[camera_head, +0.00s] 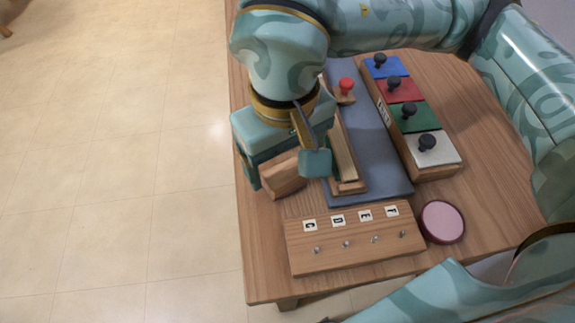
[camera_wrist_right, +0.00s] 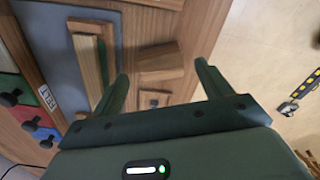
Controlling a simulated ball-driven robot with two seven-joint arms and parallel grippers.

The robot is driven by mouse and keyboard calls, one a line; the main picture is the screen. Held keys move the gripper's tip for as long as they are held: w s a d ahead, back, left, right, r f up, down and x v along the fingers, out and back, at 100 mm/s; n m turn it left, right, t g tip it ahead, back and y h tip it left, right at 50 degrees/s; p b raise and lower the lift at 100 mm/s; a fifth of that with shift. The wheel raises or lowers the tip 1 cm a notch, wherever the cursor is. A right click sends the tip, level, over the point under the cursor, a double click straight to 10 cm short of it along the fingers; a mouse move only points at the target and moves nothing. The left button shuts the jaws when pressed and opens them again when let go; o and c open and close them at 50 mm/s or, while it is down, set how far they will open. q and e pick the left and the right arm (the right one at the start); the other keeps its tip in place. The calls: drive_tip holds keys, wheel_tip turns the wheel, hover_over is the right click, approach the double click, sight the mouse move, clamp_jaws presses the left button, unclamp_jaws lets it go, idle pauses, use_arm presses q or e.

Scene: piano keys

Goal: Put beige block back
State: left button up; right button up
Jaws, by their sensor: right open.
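My right gripper (camera_head: 281,168) is over the table's left side, fingers pointing down. In the right wrist view its fingers (camera_wrist_right: 162,72) are spread wide. A plain brown-beige wooden block (camera_head: 284,180) lies below or between them; the wrist view shows the block (camera_wrist_right: 158,60) with gaps to both fingers. How deep the fingers reach is unclear. A narrow wooden frame (camera_head: 352,188) with a paler beige strip (camera_head: 345,155) lies right of the gripper, partly hidden by a finger. I cannot tell for sure which wooden piece is the beige block. My left gripper is not in view.
A grey-blue mat (camera_head: 372,150) carries the frame and a red knob (camera_head: 346,85). A wooden rack (camera_head: 435,173) holds blue, red, green and white pieces with black knobs. A lettered peg board (camera_head: 355,255) and a pink disc (camera_head: 442,222) stand in front. The table's left edge is close.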

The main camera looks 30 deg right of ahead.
sight(285, 174)
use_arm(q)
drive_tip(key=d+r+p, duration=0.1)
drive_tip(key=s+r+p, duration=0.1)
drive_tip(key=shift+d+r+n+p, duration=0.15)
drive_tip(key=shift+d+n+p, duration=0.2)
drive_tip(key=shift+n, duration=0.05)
use_arm(e)
wheel_tip(285, 174, up, 8)
drive_tip(key=shift+r, duration=0.25)
drive_tip(key=shift+s, duration=0.1)
